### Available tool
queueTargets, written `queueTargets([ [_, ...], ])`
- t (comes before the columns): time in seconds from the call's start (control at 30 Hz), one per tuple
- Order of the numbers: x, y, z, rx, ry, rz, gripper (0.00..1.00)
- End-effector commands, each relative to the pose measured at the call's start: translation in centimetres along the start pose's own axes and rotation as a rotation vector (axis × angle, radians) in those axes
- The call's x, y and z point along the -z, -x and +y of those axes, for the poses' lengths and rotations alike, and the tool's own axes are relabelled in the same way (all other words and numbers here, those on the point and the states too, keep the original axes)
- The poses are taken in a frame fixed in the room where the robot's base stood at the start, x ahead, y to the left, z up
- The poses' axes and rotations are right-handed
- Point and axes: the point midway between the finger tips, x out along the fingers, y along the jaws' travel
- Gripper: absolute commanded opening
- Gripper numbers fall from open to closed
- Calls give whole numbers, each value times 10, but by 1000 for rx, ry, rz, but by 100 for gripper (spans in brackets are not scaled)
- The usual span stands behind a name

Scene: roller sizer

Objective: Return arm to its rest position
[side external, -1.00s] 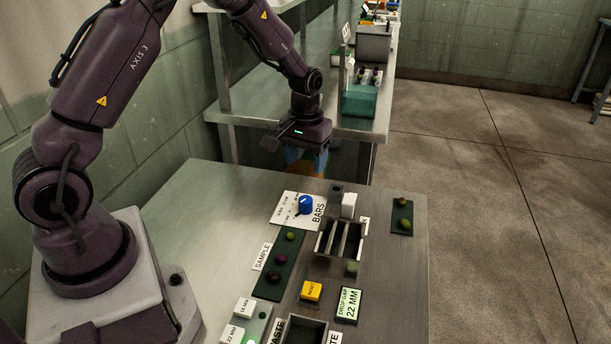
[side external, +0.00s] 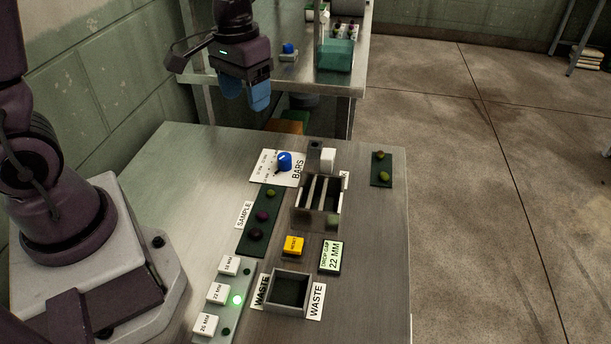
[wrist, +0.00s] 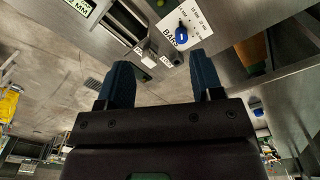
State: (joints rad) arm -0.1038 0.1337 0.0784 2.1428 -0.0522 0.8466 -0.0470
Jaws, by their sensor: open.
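My gripper (side external: 245,97) hangs in the air beyond the back edge of the steel table, with its blue fingers pointing down. It also shows in the wrist view (wrist: 164,85), where the two fingers stand apart with nothing between them. The blue bars knob (side external: 284,161) on its white plate is on the table, nearer the camera than my gripper and apart from it. The knob also shows in the wrist view (wrist: 181,36).
On the table are the bar sizer box (side external: 318,198), a green sample strip (side external: 263,222), a yellow button (side external: 293,246), a "22 MM" display (side external: 331,257) and a waste bin (side external: 288,291). A green strip (side external: 382,168) holds two small balls. A shelf bench (side external: 300,72) stands behind.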

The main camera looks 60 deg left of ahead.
Motion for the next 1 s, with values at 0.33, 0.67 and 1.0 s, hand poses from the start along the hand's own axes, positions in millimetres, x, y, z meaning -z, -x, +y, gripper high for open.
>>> queueTargets([
  [0.33, -90, 75, 16, -15, -194, 240, 60],
  [0.67, -123, 109, 22, -33, -260, 450, 60],
  [1.0, -124, 113, 23, -37, -265, 468, 60],
])
